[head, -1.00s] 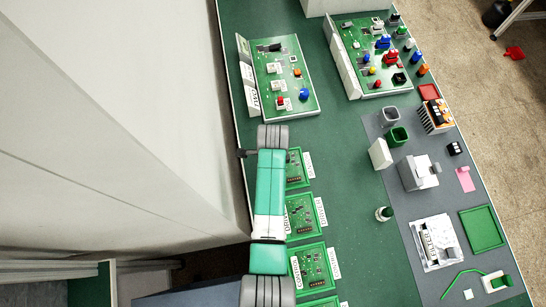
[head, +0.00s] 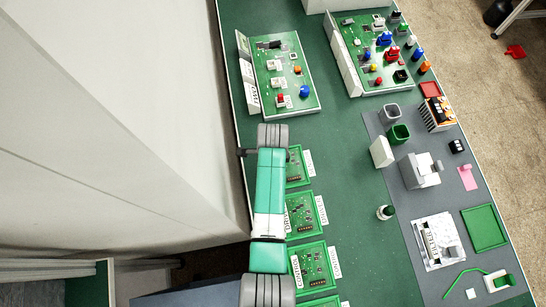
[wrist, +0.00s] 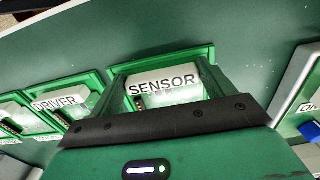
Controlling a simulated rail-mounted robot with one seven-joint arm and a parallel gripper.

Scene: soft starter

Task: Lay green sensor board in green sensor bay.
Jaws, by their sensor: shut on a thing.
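The green sensor board (wrist: 163,84), with a white SENSOR label block, is between the two green fingers of my gripper (wrist: 162,78) in the wrist view. My gripper is shut on it. The green-rimmed sensor bay (wrist: 190,54) shows behind and around the board, so the board is at or just over the bay. I cannot tell whether it lies flat on the bay floor. In the head view my arm hides the fingers and the left part of the sensor bay (head: 308,178); only its right part shows.
The driver bay (head: 322,215) and the control bay (head: 331,262) stand nearby, each with a board. A green panel with coloured parts (head: 284,70) stands beyond the sensor bay. Green table surface (head: 350,190) is free to the right of the bays.

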